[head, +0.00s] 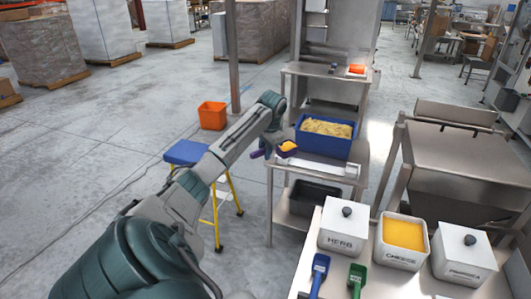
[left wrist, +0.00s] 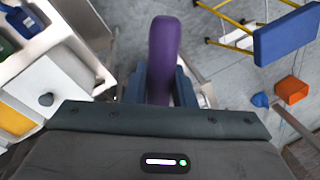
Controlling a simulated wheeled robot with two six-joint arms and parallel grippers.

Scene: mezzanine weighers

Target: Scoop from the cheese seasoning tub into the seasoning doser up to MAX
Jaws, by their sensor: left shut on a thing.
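My left gripper (head: 270,142) is shut on the purple scoop (head: 258,154). The scoop's bowl (head: 288,147) holds orange-yellow powder and is in the air just left of the blue bin. In the left wrist view the purple handle (left wrist: 163,55) stands between the fingers; the bowl is hidden there. The white cheese tub (head: 398,258) is open, with orange-yellow powder inside, on the near right table. The blue bin (head: 338,146) on the steel stand holds pale yellow contents. I cannot tell which fixture is the seasoning doser, and no MAX mark is readable. My right gripper is not in view.
Lidded herb (head: 340,242) and paprika (head: 462,270) tubs flank the cheese tub. Blue (head: 319,268) and green (head: 357,278) scoops lie in front. A dark bin (head: 314,196) sits on the lower shelf. A blue-topped yellow step stool (head: 186,152) stands left of the stand.

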